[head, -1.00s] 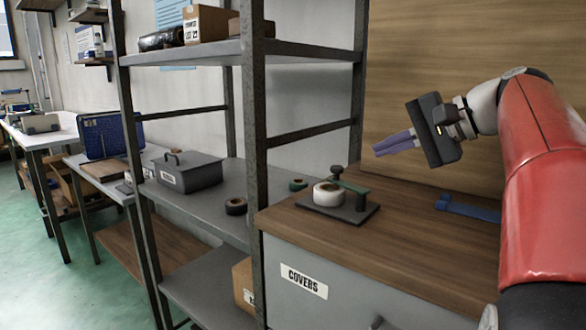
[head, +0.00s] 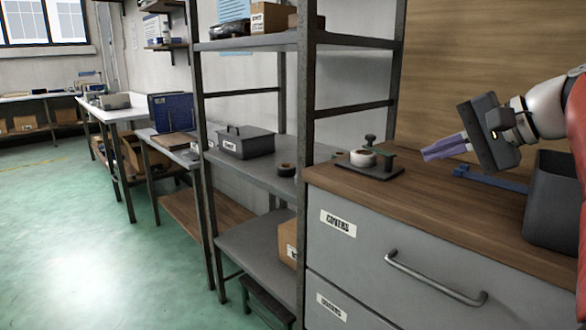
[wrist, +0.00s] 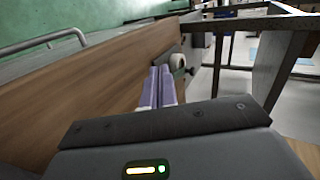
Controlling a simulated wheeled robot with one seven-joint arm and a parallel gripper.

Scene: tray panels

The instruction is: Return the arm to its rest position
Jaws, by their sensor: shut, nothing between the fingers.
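My gripper (head: 428,154) is at the right of the head view, above the wooden top of the drawer cabinet (head: 425,205). Its two purple fingers point left and lie together, with nothing between them. In the wrist view the shut fingers (wrist: 159,88) point away over the brown wooden top. My red and white arm comes in from the right edge of the head view.
A tape dispenser (head: 378,165) stands on the cabinet top left of my gripper. A blue strap-like piece (head: 490,179) and a dark grey bin (head: 552,205) are below and right. A metal shelf rack (head: 304,120) stands at left. The green floor (head: 110,270) is open.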

